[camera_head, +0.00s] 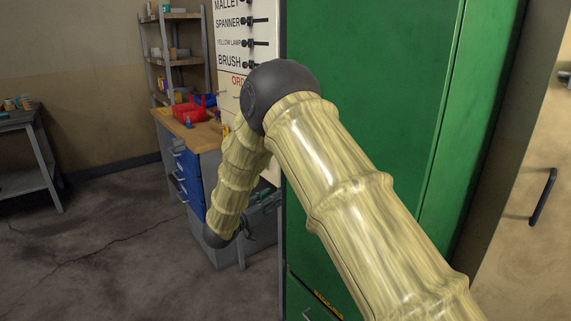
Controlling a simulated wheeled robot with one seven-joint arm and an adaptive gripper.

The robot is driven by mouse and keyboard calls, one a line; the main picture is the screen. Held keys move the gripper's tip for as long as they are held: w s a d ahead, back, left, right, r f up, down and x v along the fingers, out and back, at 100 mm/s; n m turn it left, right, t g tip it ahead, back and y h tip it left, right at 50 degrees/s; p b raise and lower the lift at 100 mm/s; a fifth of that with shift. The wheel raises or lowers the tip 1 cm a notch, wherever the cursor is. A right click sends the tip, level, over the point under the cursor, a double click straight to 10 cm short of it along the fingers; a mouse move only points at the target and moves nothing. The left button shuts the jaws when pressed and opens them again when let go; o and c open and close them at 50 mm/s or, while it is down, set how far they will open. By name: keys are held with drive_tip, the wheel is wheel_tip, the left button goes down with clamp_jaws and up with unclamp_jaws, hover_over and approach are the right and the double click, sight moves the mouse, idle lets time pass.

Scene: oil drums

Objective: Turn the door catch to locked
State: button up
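No door catch can be made out for certain in the head view. A tall green metal door or cabinet front (375,50) fills the middle, partly covered by my arm. A beige door or panel with a black bar handle (543,197) stands at the right edge. My arm bends at a dark elbow and hangs down left of the green front. My gripper (249,230) seems to be the small dark shape beside the wrist, near the grey bin. It is too small and dark to tell if it is open or shut.
A workbench with blue drawers (186,178) carries a red item (187,113). A grey bin (262,222) stands close to my wrist. A labelled tool board (232,75), shelving (176,62) and a side table (30,185) are behind. The left floor is clear.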

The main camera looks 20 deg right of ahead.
drive_tip(key=a+r+m+g+h, duration=0.3)
drive_tip(key=r+m+g, duration=0.15)
drive_tip(key=r, duration=0.85)
drive_tip(key=x, duration=1)
drive_tip(key=shift+w+f+p, duration=0.2)
drive_tip(key=shift+w+p, duration=0.1)
drive_tip(key=shift+w, duration=0.05)
drive_tip(key=shift+d, duration=0.15)
clamp_jaws()
